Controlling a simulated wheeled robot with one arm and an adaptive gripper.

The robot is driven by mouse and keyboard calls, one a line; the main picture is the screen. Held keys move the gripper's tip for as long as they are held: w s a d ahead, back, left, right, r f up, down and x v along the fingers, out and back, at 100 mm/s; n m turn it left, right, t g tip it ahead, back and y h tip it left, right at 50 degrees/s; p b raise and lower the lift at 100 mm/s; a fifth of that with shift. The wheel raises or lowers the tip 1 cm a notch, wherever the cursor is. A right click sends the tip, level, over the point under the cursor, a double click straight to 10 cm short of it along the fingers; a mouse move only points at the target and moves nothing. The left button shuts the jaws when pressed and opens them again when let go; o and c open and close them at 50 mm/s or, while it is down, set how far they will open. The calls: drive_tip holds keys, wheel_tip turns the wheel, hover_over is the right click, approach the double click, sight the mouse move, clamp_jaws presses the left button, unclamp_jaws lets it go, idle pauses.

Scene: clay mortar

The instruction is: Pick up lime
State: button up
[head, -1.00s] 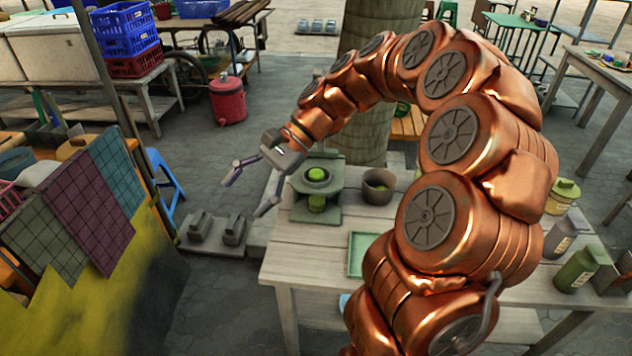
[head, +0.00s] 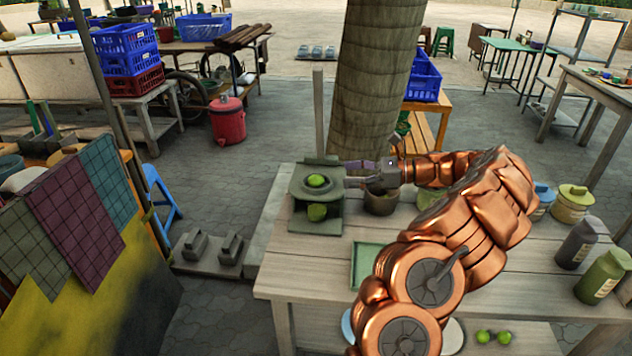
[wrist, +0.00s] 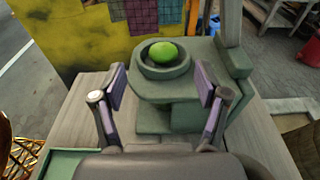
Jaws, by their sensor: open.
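A bright green lime (head: 316,180) sits in the round cup on top of a grey-green stand (head: 328,226) on the wooden table. My gripper (head: 346,174) comes from the right at about the height of the cup, pointing left. In the wrist view, my gripper (wrist: 162,80) is open and empty, with its fingers on either side of the stand's front part. The lime is not between the pads.
A dark bowl (head: 381,200) stands right of the stand, under my gripper. A green tray (head: 366,265) lies nearer on the table. Jars and bottles (head: 577,243) stand at the right. Two limes (head: 493,337) lie below the table's front edge. A tree trunk (head: 371,90) rises behind.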

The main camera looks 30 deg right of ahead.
drive_tip(key=x, duration=0.7)
drive_tip(key=shift+w+f+p, duration=0.25)
drive_tip(key=shift+p, duration=0.15)
drive_tip(key=c, duration=1.3)
drive_tip(key=shift+c, duration=0.2)
drive_tip(key=shift+r, duration=0.1)
wheel_tip(320, 180, up, 4)
drive_tip(key=shift+f, duration=0.25)
drive_tip(key=s+r+b, duration=0.1)
drive_tip(key=s+b, duration=0.1)
drive_tip(key=s, duration=1.4)
drive_tip(key=shift+d+r, duration=0.15)
drive_tip(key=shift+d, duration=0.3)
drive_tip(key=shift+w, duration=0.1)
